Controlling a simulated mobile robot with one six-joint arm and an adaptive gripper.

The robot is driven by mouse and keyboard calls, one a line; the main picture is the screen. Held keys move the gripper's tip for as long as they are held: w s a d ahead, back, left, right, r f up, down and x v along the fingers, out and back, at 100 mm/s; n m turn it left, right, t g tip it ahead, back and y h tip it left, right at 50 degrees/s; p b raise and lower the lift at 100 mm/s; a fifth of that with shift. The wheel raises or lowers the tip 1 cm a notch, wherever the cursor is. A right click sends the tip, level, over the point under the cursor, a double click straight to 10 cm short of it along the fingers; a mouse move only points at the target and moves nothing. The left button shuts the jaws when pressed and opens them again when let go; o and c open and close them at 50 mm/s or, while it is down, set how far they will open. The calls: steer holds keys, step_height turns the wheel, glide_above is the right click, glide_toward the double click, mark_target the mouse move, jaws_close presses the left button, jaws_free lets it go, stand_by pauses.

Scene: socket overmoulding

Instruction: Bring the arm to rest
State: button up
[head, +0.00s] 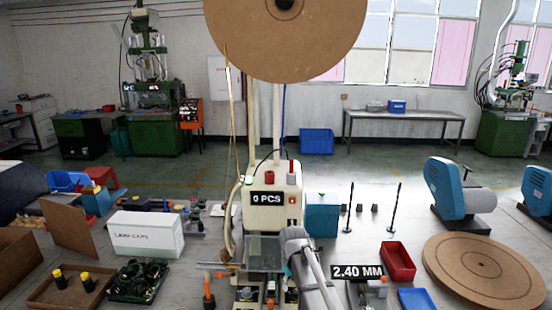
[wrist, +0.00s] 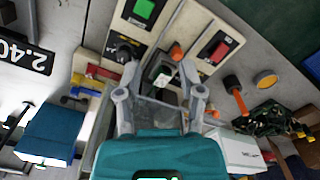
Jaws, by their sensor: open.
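My gripper (wrist: 158,72) shows in the wrist view with its two grey fingers spread apart. Nothing is held between them. Beyond the fingertips is the cream bench machine's front, with a green button (wrist: 144,9), a red button (wrist: 220,49) and a small pale block with a dark face (wrist: 161,75). Whether a finger touches the machine I cannot tell. In the head view my grey arm (head: 308,268) reaches up from the bottom, in front of the cream machine (head: 264,222) marked "0 PCS". The gripper cannot be made out there.
A blue-and-white machine (head: 455,190) stands right. Open floor lies behind the bench.

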steer(key=s+d+m, duration=0.3)
steer(key=s+d, duration=0.3)
steer(key=s, duration=0.2)
steer(key=s+d+m, duration=0.3)
steer(key=s+d, duration=0.3)
steer(key=s, duration=0.3)
steer(key=shift+s, duration=0.25)
